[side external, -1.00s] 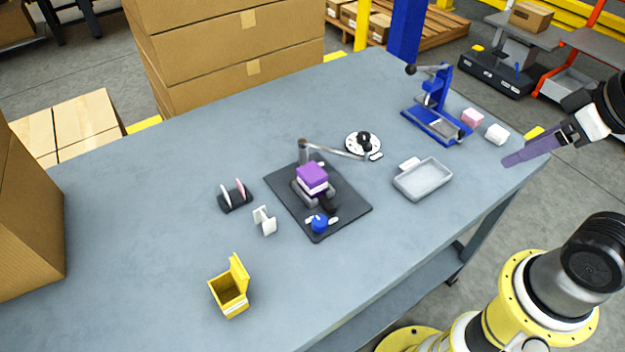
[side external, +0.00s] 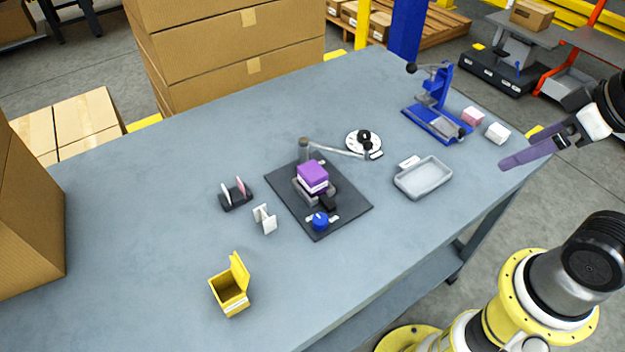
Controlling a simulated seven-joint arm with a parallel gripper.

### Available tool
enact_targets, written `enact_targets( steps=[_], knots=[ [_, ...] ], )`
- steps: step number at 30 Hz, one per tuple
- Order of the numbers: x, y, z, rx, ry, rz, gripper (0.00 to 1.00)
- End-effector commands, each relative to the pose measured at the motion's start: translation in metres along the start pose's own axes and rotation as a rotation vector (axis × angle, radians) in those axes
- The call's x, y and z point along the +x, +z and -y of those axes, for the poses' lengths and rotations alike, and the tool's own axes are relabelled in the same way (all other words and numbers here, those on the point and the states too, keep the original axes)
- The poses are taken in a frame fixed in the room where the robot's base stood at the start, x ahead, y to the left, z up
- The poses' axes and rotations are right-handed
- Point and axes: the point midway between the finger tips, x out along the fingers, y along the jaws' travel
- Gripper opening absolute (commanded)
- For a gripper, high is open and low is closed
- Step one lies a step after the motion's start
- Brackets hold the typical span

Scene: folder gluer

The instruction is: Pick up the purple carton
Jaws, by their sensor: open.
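The purple carton (side external: 312,175) is a small box with a purple top and a pale band on its side. It sits on a grey holder on a dark base plate (side external: 345,213) near the middle of the table. My gripper (side external: 519,158), with purple fingers, is at the far right, above the table's right edge. It is open and empty, well away from the carton. The fingers overlap in this view, so the gap between them is hidden.
A metal arm (side external: 335,150) reaches over the plate behind the carton; a blue knob (side external: 320,221) is in front. A grey tray (side external: 423,178) and blue press (side external: 437,110) stand right. A yellow bin (side external: 230,290), white stand (side external: 265,219) and dark holder (side external: 235,197) stand left.

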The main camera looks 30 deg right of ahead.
Motion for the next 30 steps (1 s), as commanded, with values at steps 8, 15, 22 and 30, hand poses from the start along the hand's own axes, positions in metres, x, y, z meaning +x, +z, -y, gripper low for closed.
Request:
enact_targets(
  steps=[8,15,22,30],
  knots=[
    [-0.021,-0.044,0.014,-0.454,-0.061,-0.049,1.00],
    [-0.008,-0.139,0.041,-0.942,-0.205,-0.055,1.00],
    [0.053,-0.215,0.071,-1.270,-0.371,-0.069,1.00],
    [0.163,-0.253,0.103,-1.416,-0.562,-0.045,1.00]
  ],
)
